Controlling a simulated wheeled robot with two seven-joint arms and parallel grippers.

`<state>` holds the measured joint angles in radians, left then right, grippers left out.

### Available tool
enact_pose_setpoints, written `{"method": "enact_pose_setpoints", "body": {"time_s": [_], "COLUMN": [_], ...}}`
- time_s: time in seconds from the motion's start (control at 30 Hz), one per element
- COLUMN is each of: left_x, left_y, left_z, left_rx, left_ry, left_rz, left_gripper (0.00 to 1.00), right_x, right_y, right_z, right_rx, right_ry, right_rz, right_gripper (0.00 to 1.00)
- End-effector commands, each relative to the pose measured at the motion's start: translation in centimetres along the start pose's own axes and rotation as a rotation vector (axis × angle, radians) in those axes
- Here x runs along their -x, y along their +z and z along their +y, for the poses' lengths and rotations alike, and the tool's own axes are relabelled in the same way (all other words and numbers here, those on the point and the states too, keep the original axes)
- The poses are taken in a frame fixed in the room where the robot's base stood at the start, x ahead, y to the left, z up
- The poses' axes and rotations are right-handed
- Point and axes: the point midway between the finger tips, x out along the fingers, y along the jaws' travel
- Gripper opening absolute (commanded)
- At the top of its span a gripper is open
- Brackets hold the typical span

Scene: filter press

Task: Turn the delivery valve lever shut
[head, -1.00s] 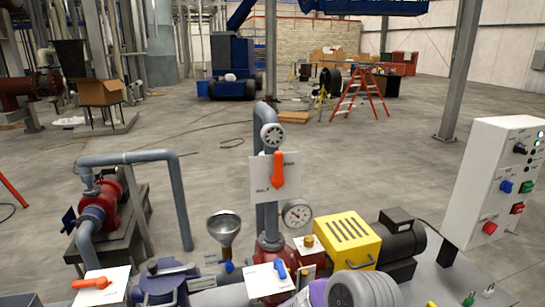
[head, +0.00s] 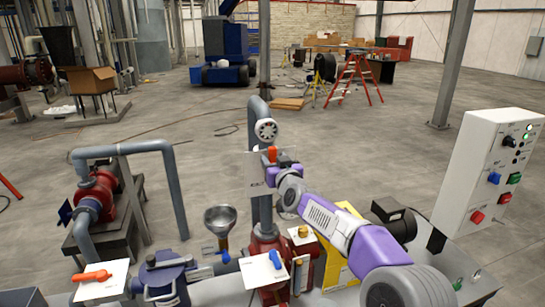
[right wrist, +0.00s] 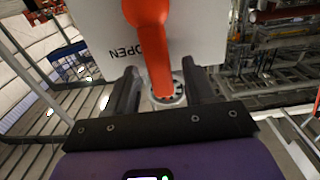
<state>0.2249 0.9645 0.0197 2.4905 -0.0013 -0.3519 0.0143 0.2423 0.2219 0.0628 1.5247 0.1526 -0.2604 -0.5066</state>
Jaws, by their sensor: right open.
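The orange delivery valve lever (head: 272,153) stands upright on a white placard (head: 255,172) on the vertical grey pipe. My right gripper (head: 281,166) is at the placard and hides most of the lever in the head view. In the right wrist view, the orange lever (right wrist: 156,55) runs between the two dark fingers of my right gripper (right wrist: 160,78), which are open on either side of it. I cannot tell whether a finger touches the lever. My left gripper is not in view.
A white handwheel (head: 266,131) sits on the pipe above the placard. A metal funnel (head: 222,218), a blue lever (head: 275,259) and another orange lever (head: 92,276) are lower down. The yellow guard (head: 340,270) is partly behind my right arm. A control box (head: 492,175) stands at the right.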

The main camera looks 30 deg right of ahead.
Motion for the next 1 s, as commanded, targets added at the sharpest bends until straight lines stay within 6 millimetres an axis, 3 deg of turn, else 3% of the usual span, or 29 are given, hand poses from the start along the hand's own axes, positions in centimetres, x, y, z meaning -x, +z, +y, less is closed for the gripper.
{"method": "enact_pose_setpoints", "body": {"time_s": [0.2,0.57,0.9,1.0], "left_x": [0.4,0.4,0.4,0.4], "left_y": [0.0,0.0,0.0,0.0], "left_z": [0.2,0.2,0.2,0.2], "left_rx": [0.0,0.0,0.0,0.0], "left_ry": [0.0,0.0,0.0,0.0], "left_rz": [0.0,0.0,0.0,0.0], "left_gripper": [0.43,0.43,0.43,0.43], "right_x": [-2.0,-2.4,-2.3,-2.3], "right_y": [0.0,0.1,0.1,0.1], "right_z": [0.0,0.0,0.0,0.0], "right_rx": [0.0,-0.001,-0.001,-0.001], "right_ry": [0.0,0.0,0.0,0.0], "right_rz": [-0.002,-0.001,-0.001,-0.001], "right_gripper": [0.53,0.52,0.0,0.0]}}
